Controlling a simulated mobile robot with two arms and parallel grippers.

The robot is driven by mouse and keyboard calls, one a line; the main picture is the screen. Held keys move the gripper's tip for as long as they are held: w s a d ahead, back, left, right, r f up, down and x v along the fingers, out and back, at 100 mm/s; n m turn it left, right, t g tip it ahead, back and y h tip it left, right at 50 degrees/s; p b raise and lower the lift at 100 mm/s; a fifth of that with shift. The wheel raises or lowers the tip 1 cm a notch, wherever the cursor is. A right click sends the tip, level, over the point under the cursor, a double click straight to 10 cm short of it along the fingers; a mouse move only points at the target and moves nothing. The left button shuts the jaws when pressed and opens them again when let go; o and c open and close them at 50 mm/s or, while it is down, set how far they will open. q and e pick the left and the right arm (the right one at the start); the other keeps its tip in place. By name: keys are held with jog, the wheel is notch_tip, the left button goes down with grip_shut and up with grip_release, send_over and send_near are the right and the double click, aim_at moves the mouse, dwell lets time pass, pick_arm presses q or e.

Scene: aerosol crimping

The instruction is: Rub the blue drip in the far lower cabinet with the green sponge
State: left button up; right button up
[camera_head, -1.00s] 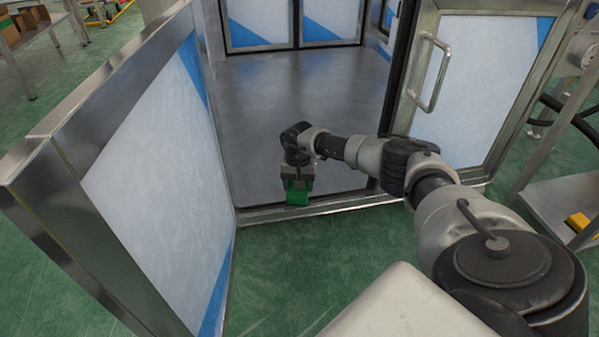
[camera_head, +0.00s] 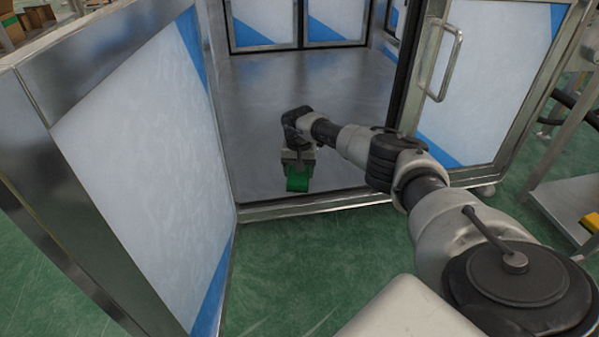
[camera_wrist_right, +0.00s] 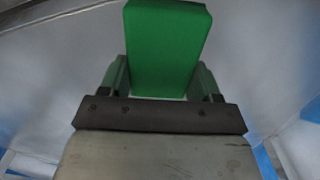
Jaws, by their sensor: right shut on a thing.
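My right gripper (camera_head: 298,168) is shut on the green sponge (camera_head: 298,180), just inside the doorway of the open cabinet, over its grey metal floor (camera_head: 285,95). In the right wrist view the sponge (camera_wrist_right: 166,45) stands out between the two fingers of the gripper (camera_wrist_right: 162,85). I cannot tell whether the sponge touches the floor. No blue drip can be made out in either view; the blue seen is panel trim. My left gripper is not in view.
A white panelled door (camera_head: 140,140) stands open close on the left. Another door with a handle (camera_head: 490,85) stands on the right. A metal sill (camera_head: 315,205) edges the cabinet floor. A grey stand (camera_head: 565,205) is at the right. The cabinet's inside floor is clear.

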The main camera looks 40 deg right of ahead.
jog(key=shift+r+p, duration=2.4)
jog(key=shift+r, duration=0.55)
notch_tip(320, 180, up, 3)
jog(key=shift+r+p, duration=0.1)
jog(key=shift+p, duration=1.15)
